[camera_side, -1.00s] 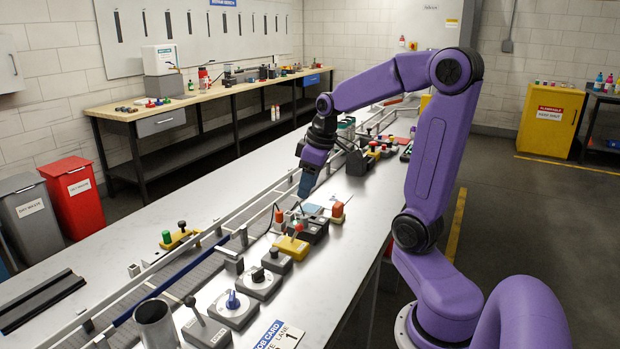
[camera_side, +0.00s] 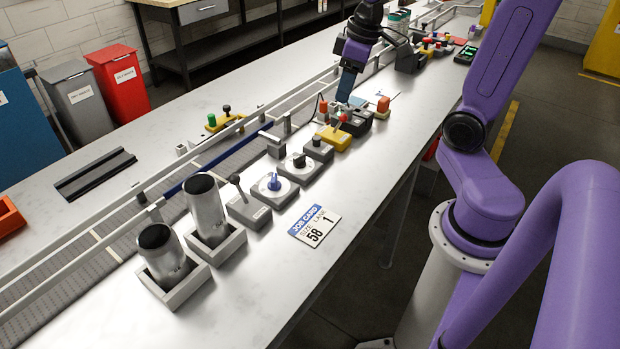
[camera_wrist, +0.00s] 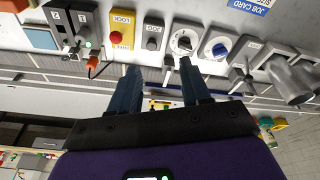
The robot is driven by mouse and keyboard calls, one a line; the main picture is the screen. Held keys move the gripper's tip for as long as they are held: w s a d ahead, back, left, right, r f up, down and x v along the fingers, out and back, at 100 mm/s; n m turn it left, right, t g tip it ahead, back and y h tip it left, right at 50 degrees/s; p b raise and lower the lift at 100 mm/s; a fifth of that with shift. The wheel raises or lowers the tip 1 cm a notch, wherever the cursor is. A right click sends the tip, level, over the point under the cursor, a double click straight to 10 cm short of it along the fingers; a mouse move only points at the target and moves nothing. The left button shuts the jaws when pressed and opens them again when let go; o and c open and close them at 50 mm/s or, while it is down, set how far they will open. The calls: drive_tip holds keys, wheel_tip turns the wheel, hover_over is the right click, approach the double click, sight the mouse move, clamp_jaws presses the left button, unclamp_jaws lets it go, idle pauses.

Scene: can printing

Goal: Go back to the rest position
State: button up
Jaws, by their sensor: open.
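My gripper (camera_side: 346,88) hangs over the far part of the bench, above the row of controls, in the side view. In the wrist view my gripper (camera_wrist: 160,88) has its two dark blue fingers spread apart with nothing between them. Beyond the fingers is the control row: a yellow LOCK box with a red button (camera_wrist: 119,30), a grey JOG box (camera_wrist: 152,36), a dial with a white face (camera_wrist: 184,42) and a blue knob (camera_wrist: 218,45). In the side view the fingertips end near the boxes at the row's far end; whether they touch anything is unclear.
Two metal cans (camera_side: 207,210) stand in grey holders at the near end of the bench. A job card (camera_side: 315,226) reading size 58, lane 1 lies flat. A railed conveyor (camera_side: 235,160) runs along the control row. Bare bench (camera_side: 275,290) lies in front.

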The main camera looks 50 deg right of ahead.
drive_tip(key=s+a+f+n+g, duration=0.1)
drive_tip(key=s+a+f+n, duration=0.1)
drive_tip(key=s+a+n, duration=0.2)
drive_tip(key=s+a+f+n+g, duration=0.1)
drive_tip(key=s+a+f+n, duration=0.2)
drive_tip(key=s+a, duration=0.8)
drive_tip(key=s+n, duration=0.1)
drive_tip(key=s, duration=0.2)
drive_tip(key=shift+f, duration=0.2)
